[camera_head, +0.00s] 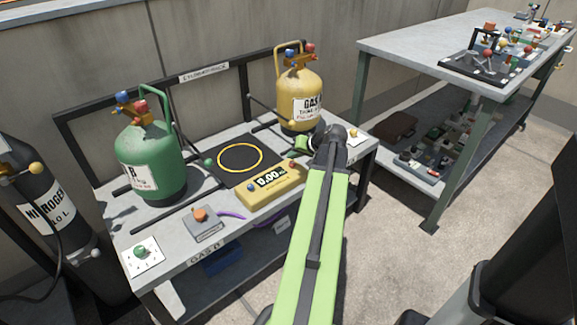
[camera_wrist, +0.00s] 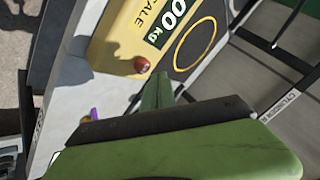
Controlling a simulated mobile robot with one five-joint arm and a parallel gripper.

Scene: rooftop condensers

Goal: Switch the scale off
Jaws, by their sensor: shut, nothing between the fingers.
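The scale's yellow box (camera_head: 262,194) stands at the front of the bench, with its display (camera_head: 271,178) reading 0.00 kg. Its black plate with a yellow ring (camera_head: 240,173) lies behind it and is empty. A blue button (camera_head: 250,188) is on the box's left end. A red button (camera_wrist: 142,64) shows large in the wrist view, near the "kg" end of the display. My gripper (camera_wrist: 157,88) is shut and empty, its green tips just beside the red button; I cannot tell whether they touch. In the head view my gripper (camera_head: 303,144) is above the scale's right end.
A green cylinder (camera_head: 152,165) stands left of the plate and a yellow cylinder (camera_head: 299,95) behind its right side. An orange-knobbed grey box (camera_head: 204,224) and a green-knobbed white plate (camera_head: 143,257) sit at front left. A second bench (camera_head: 430,45) stands at right.

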